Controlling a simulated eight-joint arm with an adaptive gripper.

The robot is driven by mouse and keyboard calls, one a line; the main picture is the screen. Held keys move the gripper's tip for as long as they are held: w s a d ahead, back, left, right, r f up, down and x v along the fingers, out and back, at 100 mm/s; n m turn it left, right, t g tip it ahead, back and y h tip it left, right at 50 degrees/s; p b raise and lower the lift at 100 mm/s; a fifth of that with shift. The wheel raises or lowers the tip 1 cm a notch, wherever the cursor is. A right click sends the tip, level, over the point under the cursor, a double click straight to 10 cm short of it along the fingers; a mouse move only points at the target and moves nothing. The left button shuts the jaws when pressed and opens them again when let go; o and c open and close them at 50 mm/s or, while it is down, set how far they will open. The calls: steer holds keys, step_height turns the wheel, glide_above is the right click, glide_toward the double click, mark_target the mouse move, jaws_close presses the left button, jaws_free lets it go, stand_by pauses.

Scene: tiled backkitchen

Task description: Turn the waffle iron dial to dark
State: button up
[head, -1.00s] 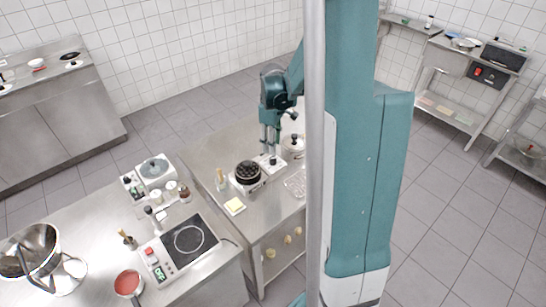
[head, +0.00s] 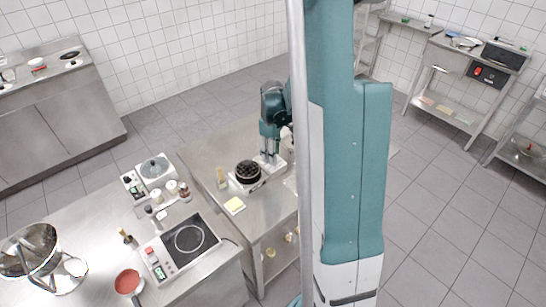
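The waffle iron (head: 248,174) stands on the steel table in the middle of the head view, its round dark grid plate facing up. A pale part of the iron reaches right toward my gripper. My gripper (head: 270,158) points down at the right side of the iron, at or just above it. The dial is too small and too covered by the gripper to make out, so its setting cannot be read. Contact with the dial cannot be told, nor can the finger opening.
A hob (head: 188,240) is on the near counter. My own arm column hides the table's right side.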

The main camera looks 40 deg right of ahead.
steer(key=shift+f, duration=0.9)
steer(key=shift+c, duration=0.4)
steer(key=c, duration=0.8)
